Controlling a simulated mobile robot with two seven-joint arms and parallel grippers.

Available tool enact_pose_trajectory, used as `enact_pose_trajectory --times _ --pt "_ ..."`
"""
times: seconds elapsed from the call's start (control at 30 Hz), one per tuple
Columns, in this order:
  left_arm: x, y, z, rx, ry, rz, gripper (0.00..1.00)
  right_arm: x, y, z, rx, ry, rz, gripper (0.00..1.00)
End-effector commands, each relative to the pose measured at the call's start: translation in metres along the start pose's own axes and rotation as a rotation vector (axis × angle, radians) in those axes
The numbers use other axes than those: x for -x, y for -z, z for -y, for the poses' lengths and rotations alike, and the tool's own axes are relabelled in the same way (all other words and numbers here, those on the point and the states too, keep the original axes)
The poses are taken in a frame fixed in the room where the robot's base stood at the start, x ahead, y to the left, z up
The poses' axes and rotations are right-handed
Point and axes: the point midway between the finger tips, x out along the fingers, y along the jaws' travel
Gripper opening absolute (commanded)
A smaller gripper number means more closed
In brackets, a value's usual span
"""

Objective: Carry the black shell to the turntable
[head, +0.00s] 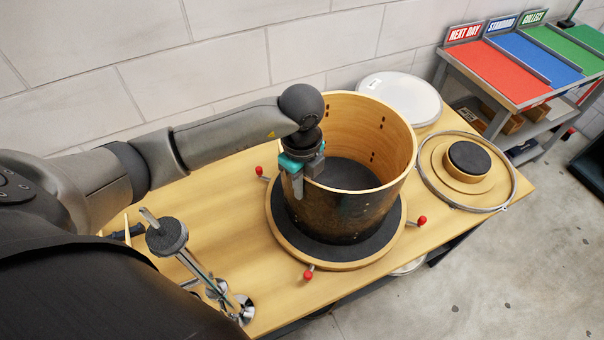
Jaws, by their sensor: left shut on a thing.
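The black shell (345,215) is a drum shell, dark outside and pale wood inside, open at the top. It stands upright over a large round wooden platform with a dark pad and red-knobbed handles (276,226), which looks like the turntable. The shell's lower edge is on or just above the pad; I cannot tell which. My left gripper (300,177) is shut on the shell's left rim, one finger outside the wall. The gripper hides that bit of rim. My right gripper is not in view.
A metal hoop (425,188) lies around a stepped wooden disc with a dark pad (468,157) at right. A white drumhead (400,92) lies behind. A metal stand (190,262) is at front left. A rack with coloured trays (537,57) stands back right. The bench left of the platform is mostly bare.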

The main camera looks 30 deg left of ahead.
Motion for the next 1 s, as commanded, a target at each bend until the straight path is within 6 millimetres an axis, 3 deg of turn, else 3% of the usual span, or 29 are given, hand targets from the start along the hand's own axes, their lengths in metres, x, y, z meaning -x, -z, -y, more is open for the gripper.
enact_pose_trajectory --times 0.47,0.5,0.77,1.0 --pt "-0.009 0.000 0.004 -0.001 0.016 -0.001 0.00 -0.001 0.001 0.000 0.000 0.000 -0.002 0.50" --pt "-0.012 0.000 0.000 -0.002 0.002 0.000 0.10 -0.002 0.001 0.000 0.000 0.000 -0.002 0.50" --pt "-0.011 0.000 0.000 -0.001 0.002 0.000 0.39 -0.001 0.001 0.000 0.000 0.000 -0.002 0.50" --pt "-0.011 0.000 0.000 -0.001 0.002 0.000 0.39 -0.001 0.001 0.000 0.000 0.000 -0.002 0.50"
